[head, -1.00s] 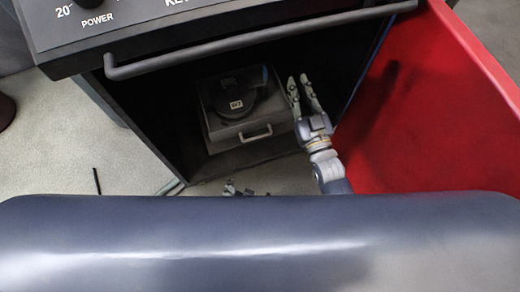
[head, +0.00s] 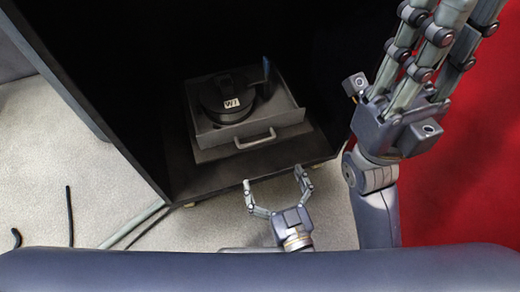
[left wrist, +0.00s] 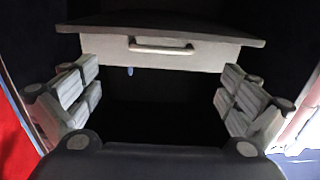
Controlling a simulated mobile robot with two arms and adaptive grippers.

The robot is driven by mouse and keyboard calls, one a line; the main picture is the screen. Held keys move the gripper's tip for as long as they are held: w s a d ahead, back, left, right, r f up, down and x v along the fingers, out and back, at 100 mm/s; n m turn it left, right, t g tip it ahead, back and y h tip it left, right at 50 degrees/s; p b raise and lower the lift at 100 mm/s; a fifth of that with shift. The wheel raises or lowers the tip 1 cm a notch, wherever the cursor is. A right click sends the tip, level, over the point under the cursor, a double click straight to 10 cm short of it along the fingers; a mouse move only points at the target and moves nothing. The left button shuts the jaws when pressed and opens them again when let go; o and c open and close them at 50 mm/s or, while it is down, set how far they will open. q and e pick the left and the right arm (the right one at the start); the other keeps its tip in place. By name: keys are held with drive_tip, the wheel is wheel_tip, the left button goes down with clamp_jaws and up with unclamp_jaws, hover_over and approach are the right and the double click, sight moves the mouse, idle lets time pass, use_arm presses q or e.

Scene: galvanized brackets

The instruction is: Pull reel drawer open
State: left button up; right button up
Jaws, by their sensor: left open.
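The reel drawer (head: 215,139) is a grey, open-topped box with a bar handle (head: 255,140) on its front, low inside a dark cabinet. A black reel (head: 210,98) with a white label lies in it. My left gripper (head: 276,181) is open and empty in front of the drawer, its fingers spread towards the handle and apart from it. In the left wrist view the drawer front (left wrist: 200,55) and handle (left wrist: 160,49) lie ahead, between and beyond the open fingers (left wrist: 160,92). My right gripper (head: 425,65) is large at the right; its fingertips are out of frame.
The dark cabinet's side wall (head: 75,75) is left of the drawer, and its floor edge (head: 245,183) runs below. A red panel (head: 465,175) stands at the right. Dark rods (head: 70,215) lie on the pale floor at the left. A blue piece (head: 267,75) stands at the drawer's back right.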

sight(259, 143)
use_arm(q)
drive_tip(key=b+x, duration=0.1)
drive_tip(key=x, duration=0.8)
drive_tip(key=shift+w+a+f+b, duration=0.1)
drive_tip(key=shift+w+a+b, duration=0.05)
drive_tip(key=shift+w+b, duration=0.2)
drive_tip(key=c, duration=1.5)
